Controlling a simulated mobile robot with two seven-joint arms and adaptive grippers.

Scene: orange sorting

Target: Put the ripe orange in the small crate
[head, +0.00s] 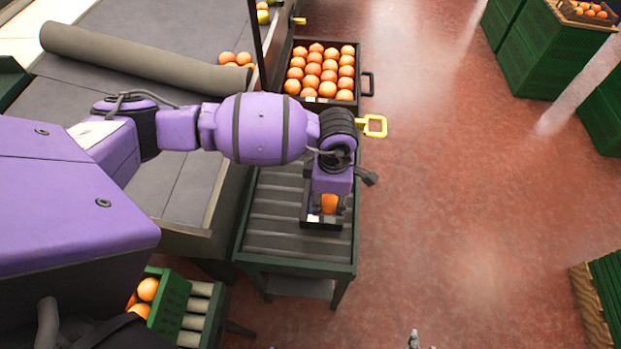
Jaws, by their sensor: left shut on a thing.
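My left gripper (328,208) points down over the roller table and is shut on an orange (329,202). The small crate (308,219) is dark and stands on the table right under the gripper, which hides most of its inside. The orange is over or inside the crate; I cannot tell whether it touches the bottom.
The roller table (275,225) has bare rollers left of the small crate. A larger dark crate (363,98) full of oranges stands behind. A green crate (172,308) with oranges is at the lower left. The red floor (470,220) on the right is clear.

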